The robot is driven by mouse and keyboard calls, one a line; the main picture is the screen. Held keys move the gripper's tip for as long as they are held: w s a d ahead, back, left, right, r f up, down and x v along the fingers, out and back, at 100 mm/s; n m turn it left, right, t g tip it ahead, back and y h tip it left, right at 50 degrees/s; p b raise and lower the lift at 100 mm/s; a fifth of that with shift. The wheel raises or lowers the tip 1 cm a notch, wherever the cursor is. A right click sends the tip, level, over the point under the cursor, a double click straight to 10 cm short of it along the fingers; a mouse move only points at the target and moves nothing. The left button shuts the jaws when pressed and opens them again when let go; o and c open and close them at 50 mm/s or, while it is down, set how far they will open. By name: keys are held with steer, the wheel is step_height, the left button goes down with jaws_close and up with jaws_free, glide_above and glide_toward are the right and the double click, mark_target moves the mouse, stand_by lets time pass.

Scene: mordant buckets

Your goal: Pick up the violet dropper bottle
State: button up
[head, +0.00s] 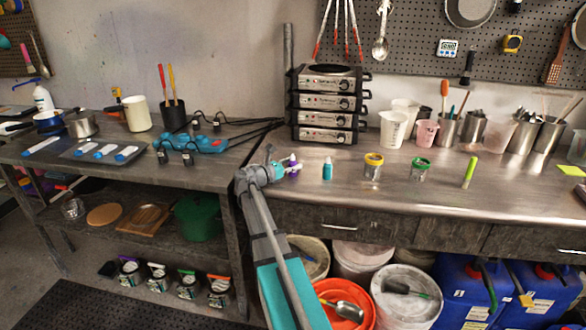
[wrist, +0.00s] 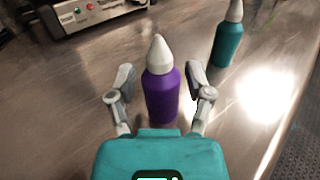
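The violet dropper bottle (wrist: 161,97) stands upright on the metal counter in the wrist view, with a pale cone-shaped cap. My gripper (wrist: 160,76) is open, with one finger on each side of the bottle and a visible gap on both sides. In the head view the bottle (head: 292,160) shows only in part behind my gripper (head: 287,169), near the left end of the metal counter.
A teal dropper bottle (head: 327,170) stands to the right of the violet one; it also shows in the wrist view (wrist: 227,44). A yellow-lidded jar (head: 373,166) and a green-lidded jar (head: 420,169) stand further right. Stacked hot plates (head: 327,103) are behind.

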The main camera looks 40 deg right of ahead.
jaws_close()
steer(key=shift+r, duration=0.1)
step_height(320, 180, up, 2)
steer(key=p, duration=0.2)
steer(key=shift+r+p, duration=0.25)
steer(key=shift+p, duration=0.1)
steer(key=s+r+p, duration=1)
steer(key=s, duration=0.4)
steer(key=shift+r, duration=0.15)
stand_by(0.5)
